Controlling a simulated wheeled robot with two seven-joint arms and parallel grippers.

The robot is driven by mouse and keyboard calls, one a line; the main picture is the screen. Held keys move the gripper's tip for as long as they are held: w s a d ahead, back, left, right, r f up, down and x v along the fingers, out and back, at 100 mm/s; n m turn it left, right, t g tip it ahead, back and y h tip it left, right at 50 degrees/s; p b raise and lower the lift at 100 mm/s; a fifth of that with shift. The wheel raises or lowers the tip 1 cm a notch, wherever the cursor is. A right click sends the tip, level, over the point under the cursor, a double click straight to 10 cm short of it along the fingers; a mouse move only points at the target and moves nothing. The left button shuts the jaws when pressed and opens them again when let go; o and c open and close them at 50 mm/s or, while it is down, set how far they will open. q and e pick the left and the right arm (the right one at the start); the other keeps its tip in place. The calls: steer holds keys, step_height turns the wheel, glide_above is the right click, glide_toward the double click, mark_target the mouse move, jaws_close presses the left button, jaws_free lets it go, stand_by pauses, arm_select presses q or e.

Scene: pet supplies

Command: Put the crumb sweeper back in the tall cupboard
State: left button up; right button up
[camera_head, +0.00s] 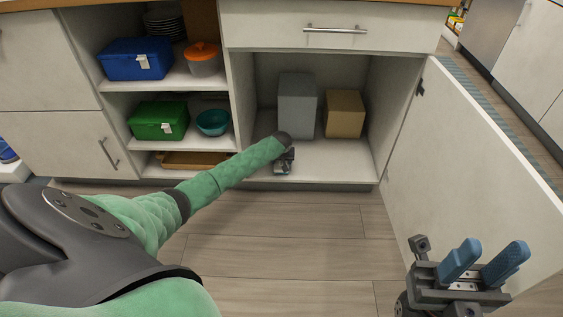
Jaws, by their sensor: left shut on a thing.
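No crumb sweeper can be made out. My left arm reaches to the open lower cupboard (340,167), and my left gripper (285,162) is at its front floor edge, before the grey box. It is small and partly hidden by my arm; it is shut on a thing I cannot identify. My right gripper (486,262) is at the lower right, its two blue fingers apart with nothing between them. The cupboard door (455,165) stands wide open at the right. I cannot tell which unit is the tall cupboard.
A tall grey box (297,105) and a tan box (344,114) stand inside the cupboard. Open shelves to its left hold a blue box (135,60), an orange-lidded tub (203,58), a green box (158,121) and a teal bowl (213,122). The wooden floor (300,240) in front is clear.

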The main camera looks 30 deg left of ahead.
arm_select(q)
steer(key=shift+f, duration=0.1)
steer(key=o, duration=0.9)
steer(key=shift+o, duration=0.2)
